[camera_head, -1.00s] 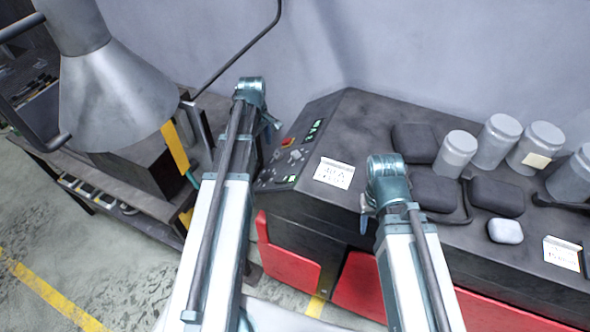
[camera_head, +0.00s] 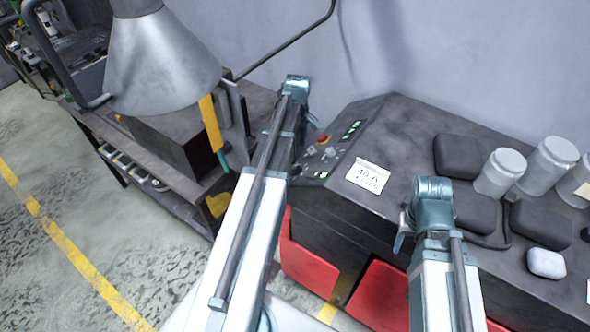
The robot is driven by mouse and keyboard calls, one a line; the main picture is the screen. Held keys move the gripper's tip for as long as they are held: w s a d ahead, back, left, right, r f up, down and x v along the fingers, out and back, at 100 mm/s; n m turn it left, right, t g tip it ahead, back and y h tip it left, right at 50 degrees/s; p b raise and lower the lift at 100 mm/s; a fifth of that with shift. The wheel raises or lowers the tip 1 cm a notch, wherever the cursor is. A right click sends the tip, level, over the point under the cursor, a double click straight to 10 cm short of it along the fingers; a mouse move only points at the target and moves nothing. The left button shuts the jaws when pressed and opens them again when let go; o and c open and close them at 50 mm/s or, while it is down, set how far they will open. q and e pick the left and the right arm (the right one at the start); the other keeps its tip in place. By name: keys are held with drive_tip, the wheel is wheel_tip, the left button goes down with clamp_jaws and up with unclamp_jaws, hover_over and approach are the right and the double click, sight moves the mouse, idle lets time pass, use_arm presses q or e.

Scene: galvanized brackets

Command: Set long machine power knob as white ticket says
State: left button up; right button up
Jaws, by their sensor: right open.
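The long dark machine (camera_head: 415,120) stands along the wall with a sloped control panel at its left end. The panel has green displays (camera_head: 350,131), a red button (camera_head: 323,139) and small pale controls (camera_head: 330,152); which one is the power knob and where it points is too small to tell. A white ticket (camera_head: 368,176) lies on the machine top right of the panel; its large print looks like "40 A", with smaller print unreadable. My right gripper (camera_head: 401,237) is open, in front of the machine, below and right of the ticket. My left arm's end (camera_head: 297,86) partly covers the panel's left side; its fingers are not clear.
Dark pads (camera_head: 458,156), grey canisters (camera_head: 500,172) and a small white block (camera_head: 546,263) sit on the machine top. Red panels (camera_head: 308,270) line its front. Left stands a workbench (camera_head: 185,178) under a grey metal cone (camera_head: 160,65). Open floor lies lower left.

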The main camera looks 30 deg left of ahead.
sight(295, 166)
use_arm(q)
wheel_tip(295, 166, down, 9)
drive_tip(key=b, duration=0.8)
drive_tip(key=shift+s, duration=0.15)
drive_tip(key=shift+c, duration=0.2)
clamp_jaws()
drive_tip(key=shift+s+m+t, duration=0.2)
drive_tip(key=shift+m+t, duration=0.1)
drive_tip(key=shift+w+m, duration=0.1)
drive_tip(key=shift+m, duration=0.2)
